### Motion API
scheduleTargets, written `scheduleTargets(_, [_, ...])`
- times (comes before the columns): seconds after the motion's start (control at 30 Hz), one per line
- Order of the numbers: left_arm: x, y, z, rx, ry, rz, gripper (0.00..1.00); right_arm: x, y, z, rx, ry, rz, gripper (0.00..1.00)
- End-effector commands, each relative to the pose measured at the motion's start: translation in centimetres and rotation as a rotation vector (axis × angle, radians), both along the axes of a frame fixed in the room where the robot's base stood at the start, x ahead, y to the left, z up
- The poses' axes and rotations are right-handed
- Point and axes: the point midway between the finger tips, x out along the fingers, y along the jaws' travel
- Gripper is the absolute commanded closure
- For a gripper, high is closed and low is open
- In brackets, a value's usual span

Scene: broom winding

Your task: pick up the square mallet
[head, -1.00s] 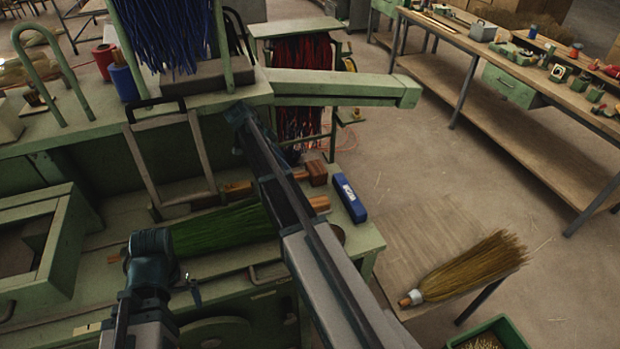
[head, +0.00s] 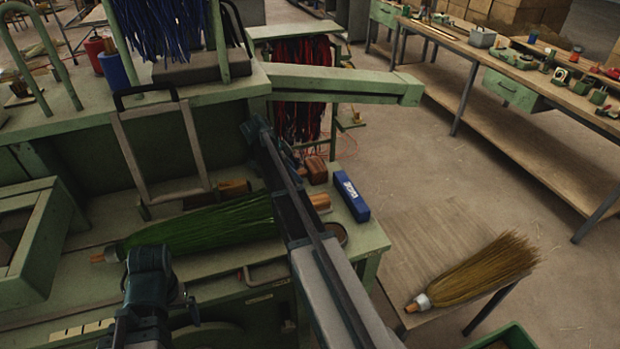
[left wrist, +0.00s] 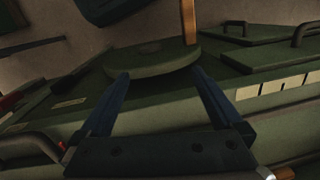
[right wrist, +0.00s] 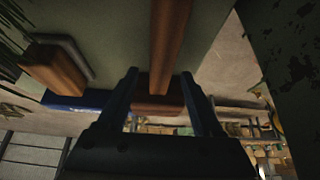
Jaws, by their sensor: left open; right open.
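A brown wooden block (head: 316,170), which looks like the square mallet's head, lies on the green bench beside my right arm in the head view. In the right wrist view a wooden block (right wrist: 157,104) lies crosswise at the open fingers, with a wooden handle (right wrist: 169,40) running up from it. My right gripper (right wrist: 160,74) is open, apparently with nothing clamped; my arm hides its tips in the head view. My left gripper (left wrist: 160,72) is open and empty over the bench's front part. Its arm shows at lower left in the head view.
A blue box (head: 351,197) lies right of the block. A green-bristled broom (head: 205,225) lies on the bench, and another wooden piece (head: 235,187) lies behind it. A straw broom (head: 475,272) rests at the lower right. A green beam (head: 345,83) extends behind my right arm.

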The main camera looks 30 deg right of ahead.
Motion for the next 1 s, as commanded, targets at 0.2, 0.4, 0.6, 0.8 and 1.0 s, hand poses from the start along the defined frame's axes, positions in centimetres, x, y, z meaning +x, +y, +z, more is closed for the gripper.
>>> scheduleTargets(0.2, [0.00,0.00,-1.69,0.000,0.000,0.000,0.00,-0.22,-0.92,-1.69,0.000,-0.001,-0.002,0.32])
scheduleTargets(0.4, [0.00,0.00,-1.52,0.000,0.000,0.000,0.00,-0.22,-0.90,-1.51,0.000,0.000,-0.001,0.36])
scheduleTargets(0.6, [0.00,-0.01,-1.52,0.000,0.000,0.000,0.00,-0.21,-0.88,-1.52,0.000,0.000,-0.001,0.72])
scheduleTargets(0.8, [0.00,0.00,-1.52,0.000,0.000,0.000,0.00,-0.20,-0.87,-1.52,0.000,0.000,-0.001,1.00])
scheduleTargets(1.0, [0.00,0.00,-1.52,0.000,0.000,0.000,0.00,-0.20,-0.87,-1.52,0.000,0.000,-0.001,1.00])
